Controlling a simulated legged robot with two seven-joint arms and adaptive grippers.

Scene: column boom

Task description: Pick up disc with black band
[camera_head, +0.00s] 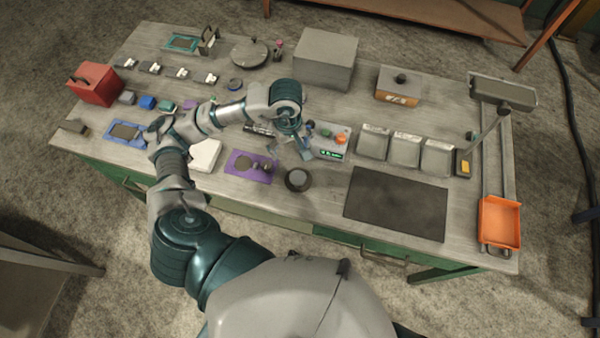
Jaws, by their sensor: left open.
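A round dark disc (298,180) with a grey top and a black rim lies flat on the workbench (325,198), right of a purple tray. It looks like the disc with the black band, though the band is too small to be certain. My left arm comes in from the left and bends over the bench. My left gripper (303,150) points down above and behind the disc, beside a small control box, open and apart from the disc. The fingers are small and partly hidden by the wrist. My right gripper is not in view.
The control box (330,153) with coloured buttons stands close right of the gripper. The purple tray (238,170) holds small parts. Grey bins (405,151), a black mat (396,205) and an orange tray (499,222) lie to the right. A large grey box (325,60) stands behind.

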